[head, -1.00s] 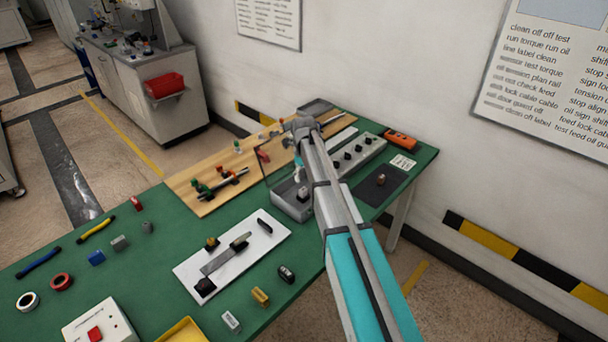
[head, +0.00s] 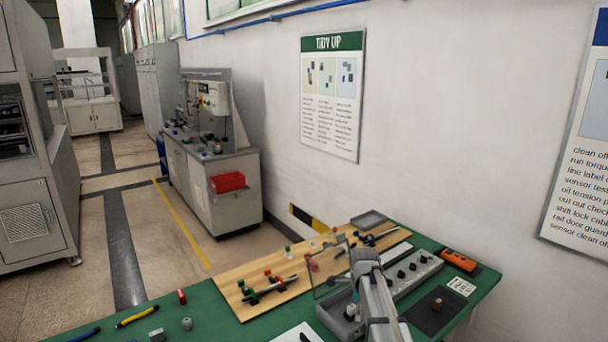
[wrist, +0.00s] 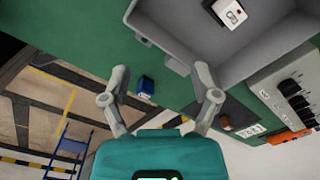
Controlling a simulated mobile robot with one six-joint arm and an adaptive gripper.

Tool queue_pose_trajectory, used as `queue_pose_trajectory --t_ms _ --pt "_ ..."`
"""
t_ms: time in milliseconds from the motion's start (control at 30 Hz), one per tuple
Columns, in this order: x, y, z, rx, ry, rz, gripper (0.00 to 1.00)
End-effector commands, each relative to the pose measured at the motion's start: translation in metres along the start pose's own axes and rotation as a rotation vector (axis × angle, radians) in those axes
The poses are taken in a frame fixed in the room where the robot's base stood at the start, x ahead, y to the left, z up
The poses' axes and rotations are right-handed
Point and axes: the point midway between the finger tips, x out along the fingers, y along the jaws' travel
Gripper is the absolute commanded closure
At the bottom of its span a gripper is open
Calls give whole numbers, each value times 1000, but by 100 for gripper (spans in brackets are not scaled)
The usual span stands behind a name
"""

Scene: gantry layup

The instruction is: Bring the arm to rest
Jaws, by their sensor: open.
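My gripper (wrist: 160,84) shows in the wrist view with its two grey fingers spread apart and nothing held between them. It is above the green bench (wrist: 170,92), beside a grey open bin (wrist: 190,48). A small blue block (wrist: 146,86) shows on the bench beyond the gap between the fingers. In the head view my arm (head: 376,295) reaches over the right part of the bench, with its far end near the grey bin (head: 335,318). The fingers cannot be made out clearly there.
A wooden board (head: 262,300) with clamps and rods lies left of the arm. A grey switch box (head: 418,270), an orange device (head: 458,261) and a dark mat (head: 432,316) lie to the right. The wall stands close behind the bench. Open floor is at the left.

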Motion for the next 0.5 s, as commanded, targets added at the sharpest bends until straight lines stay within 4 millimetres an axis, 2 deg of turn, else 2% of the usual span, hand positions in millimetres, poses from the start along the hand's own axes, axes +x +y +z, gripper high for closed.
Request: queue_pose_trajectory --t_ms 33,500 --pt "0 12 -3 -64 0 0 21" --pt "0 87 -20 -729 0 0 21"
